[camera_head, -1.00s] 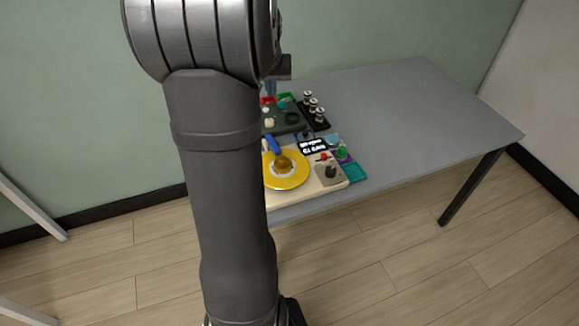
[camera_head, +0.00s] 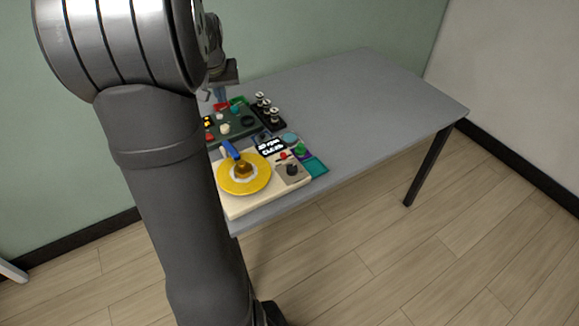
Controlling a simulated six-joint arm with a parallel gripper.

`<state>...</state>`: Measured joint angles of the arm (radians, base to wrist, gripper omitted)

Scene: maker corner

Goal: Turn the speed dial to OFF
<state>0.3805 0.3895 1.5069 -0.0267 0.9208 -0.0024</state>
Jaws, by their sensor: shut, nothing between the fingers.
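A cream machine base (camera_head: 240,208) sits at the table's near left edge, with a yellow disc (camera_head: 228,186) on it. A dark round dial (camera_head: 292,170) stands on a grey-brown panel at the right of the base. Its markings and pointer are too small to read. My gripper (camera_head: 220,97) is partly visible behind my arm, over the back left of the table. It looks shut and empty, apart from the dial. A small black sign with white writing (camera_head: 270,146) stands behind the panel; I cannot read it.
A red knob (camera_head: 283,155), a green and purple part (camera_head: 301,150) and a teal tray (camera_head: 316,166) are close to the dial. A black rack with several spools (camera_head: 268,110) stands behind. The table's right side (camera_head: 370,95) is clear. My arm hides the table's left side.

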